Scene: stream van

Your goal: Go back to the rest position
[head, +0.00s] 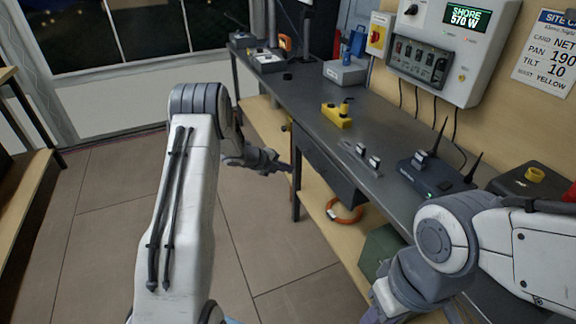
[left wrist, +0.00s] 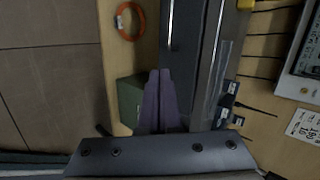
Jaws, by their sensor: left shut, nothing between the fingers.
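My white left arm reaches forward over the floor. My right arm comes in from the right, in front of the bench. Its gripper end (head: 384,304) is cut off at the bottom edge of the head view, and I cannot see its fingertips clearly.
A yellow device (head: 337,116), small connectors (head: 374,161) and a black router (head: 437,174) are on the bench. An orange cable ring (head: 345,210) and a green box (head: 380,250) are on the lower shelf. Tiled floor (head: 100,225) is open at left.

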